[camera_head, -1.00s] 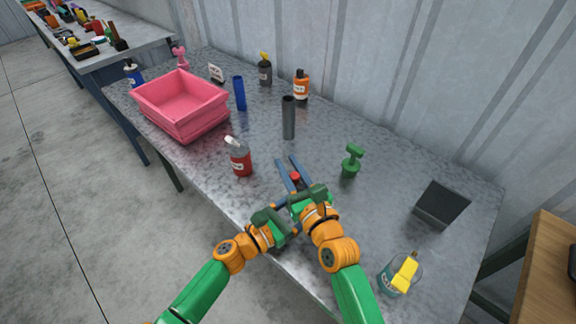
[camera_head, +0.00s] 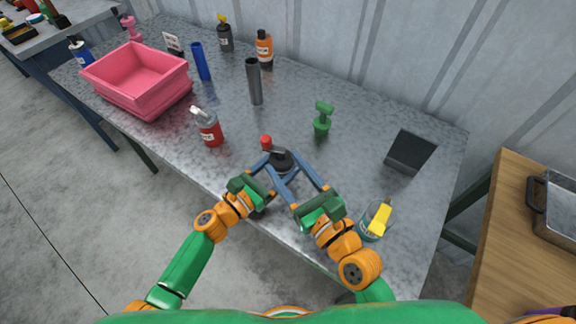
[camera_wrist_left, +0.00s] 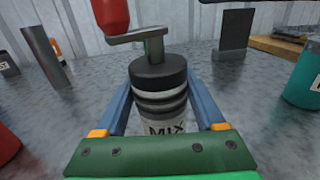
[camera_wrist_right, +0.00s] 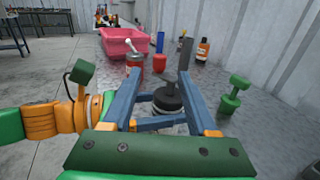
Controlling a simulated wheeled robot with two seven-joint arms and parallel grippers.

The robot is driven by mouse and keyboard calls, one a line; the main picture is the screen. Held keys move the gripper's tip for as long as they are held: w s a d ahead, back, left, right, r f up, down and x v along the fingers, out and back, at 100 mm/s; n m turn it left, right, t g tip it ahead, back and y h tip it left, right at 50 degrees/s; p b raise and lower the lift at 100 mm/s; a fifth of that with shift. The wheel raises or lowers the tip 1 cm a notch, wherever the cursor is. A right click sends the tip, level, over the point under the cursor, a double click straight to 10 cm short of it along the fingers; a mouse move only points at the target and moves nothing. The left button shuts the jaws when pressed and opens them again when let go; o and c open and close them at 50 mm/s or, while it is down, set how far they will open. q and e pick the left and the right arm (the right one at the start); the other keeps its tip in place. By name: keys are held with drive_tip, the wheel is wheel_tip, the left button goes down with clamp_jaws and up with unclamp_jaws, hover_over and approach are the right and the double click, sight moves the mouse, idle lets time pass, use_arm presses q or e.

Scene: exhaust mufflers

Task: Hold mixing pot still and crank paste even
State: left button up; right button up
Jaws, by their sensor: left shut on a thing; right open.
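The mixing pot (camera_head: 281,162) stands upright near the table's front edge, with a black lid and a crank ending in a red knob (camera_head: 266,141). In the left wrist view the pot (camera_wrist_left: 160,98) sits between both fingers, its MIX label partly hidden by the gripper body. My left gripper (camera_head: 279,165) is shut on the pot. My right gripper (camera_head: 285,170) is open, with its blue fingers pointing toward the pot from the front right. In the right wrist view the red knob (camera_wrist_right: 159,63) is beyond the fingertips, and a left finger crosses in front of the pot.
A red bottle (camera_head: 209,128) stands left of the pot, a green dumbbell-shaped item (camera_head: 322,119) to the right. A dark tube (camera_head: 254,81) and pink bin (camera_head: 137,82) are farther back. A yellow-topped teal container (camera_head: 375,219) is near my right arm.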

drive_tip(key=shift+s+d, duration=0.1)
drive_tip(key=shift+s, duration=0.05)
wheel_tip(320, 180, up, 4)
drive_tip(key=s+a+n+t+y, duration=0.1)
drive_tip(key=a+y, duration=0.1)
drive_tip(key=y, duration=0.1)
drive_tip(key=m+g+h, duration=0.1)
drive_tip(key=h, duration=0.2)
approach(273, 148)
drive_tip(key=w+a+r, duration=0.1)
drive_tip(key=w+a, duration=0.1)
drive_tip(key=x, duration=1.1)
drive_tip(key=shift+a, duration=0.25)
drive_tip(key=shift+r, duration=0.15)
clamp_jaws()
